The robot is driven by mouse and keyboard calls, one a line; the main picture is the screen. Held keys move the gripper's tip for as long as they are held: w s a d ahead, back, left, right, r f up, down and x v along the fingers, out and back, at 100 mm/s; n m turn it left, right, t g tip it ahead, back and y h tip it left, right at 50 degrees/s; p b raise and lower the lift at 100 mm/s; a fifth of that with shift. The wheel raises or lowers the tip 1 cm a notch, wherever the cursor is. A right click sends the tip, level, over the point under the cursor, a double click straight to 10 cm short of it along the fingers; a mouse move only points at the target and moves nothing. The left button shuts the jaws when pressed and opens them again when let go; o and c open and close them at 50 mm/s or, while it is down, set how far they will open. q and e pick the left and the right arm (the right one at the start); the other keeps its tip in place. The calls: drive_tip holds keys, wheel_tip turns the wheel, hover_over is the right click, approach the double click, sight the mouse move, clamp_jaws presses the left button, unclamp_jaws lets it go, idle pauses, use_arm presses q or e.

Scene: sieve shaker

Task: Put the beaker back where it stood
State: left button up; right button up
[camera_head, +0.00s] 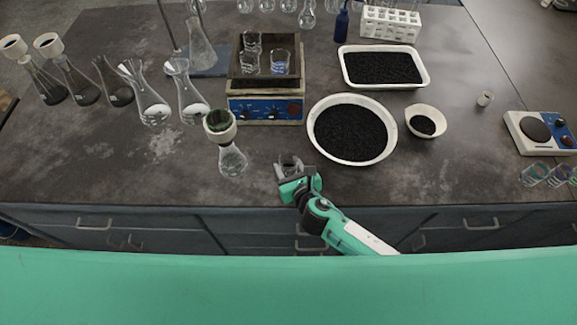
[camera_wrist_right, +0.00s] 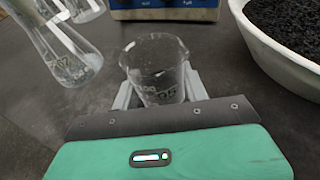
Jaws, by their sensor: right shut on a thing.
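A clear glass beaker (camera_head: 289,160) is upright near the front edge of the bench, between the fingers of my right gripper (camera_head: 285,170). The right wrist view shows the beaker (camera_wrist_right: 155,65) from behind the gripper (camera_wrist_right: 158,92), with a finger on each side and the jaws shut on it. I cannot tell whether its base touches the bench. The sieve shaker (camera_head: 265,108) stands farther back, with several glass beakers (camera_head: 280,62) in its tray. My left gripper is not in view.
A flask with a funnel (camera_head: 232,160) stands close left of the beaker. A large white bowl of black grains (camera_head: 394,130) is to the right, with a small bowl (camera_head: 411,112) and a tray (camera_head: 424,80) beyond. Several flasks (camera_head: 145,98) line the left. Bare bench lies behind the beaker.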

drive_tip(key=o, duration=1)
drive_tip(key=shift+f, duration=0.1)
drive_tip(key=shift+r, duration=0.25)
drive_tip(key=shift+s+d, duration=0.15)
drive_tip(key=shift+s, duration=0.15)
drive_tip(key=b+v, duration=0.1)
drive_tip(key=v, duration=0.9)
drive_tip(key=shift+s, duration=0.15)
drive_tip(key=shift+s+d+r, duration=0.15)
drive_tip(key=shift+s+r, duration=0.1)
drive_tip(key=shift+s, duration=0.15)
